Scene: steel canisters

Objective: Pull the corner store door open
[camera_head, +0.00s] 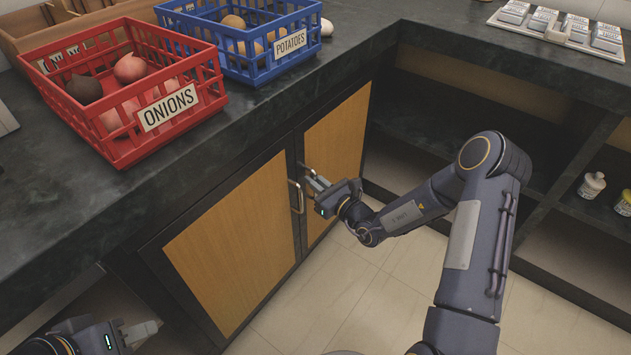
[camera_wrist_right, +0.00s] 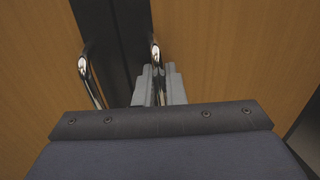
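Two wood-panelled cabinet doors stand side by side below the counter. The right door (camera_head: 335,140), nearest the corner, and the left door (camera_head: 235,245) both look closed. The right door's bar handle (camera_wrist_right: 156,55) passes between the fingers of my right gripper (camera_wrist_right: 159,86), filling the narrow gap between them. In the head view my right gripper (camera_head: 317,184) is at this handle, which it partly hides. The left door's handle (camera_head: 295,197) is free beside it and also shows in the wrist view (camera_wrist_right: 88,75). My left gripper (camera_head: 143,330) is low at the left; its finger opening is unclear.
A red onion crate (camera_head: 165,140) and a blue potato crate (camera_head: 265,65) stand on the dark counter (camera_head: 70,185) above the doors. Open shelves (camera_head: 500,100) lie right of the corner. The tiled floor (camera_head: 320,300) before the doors is clear except for my right arm.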

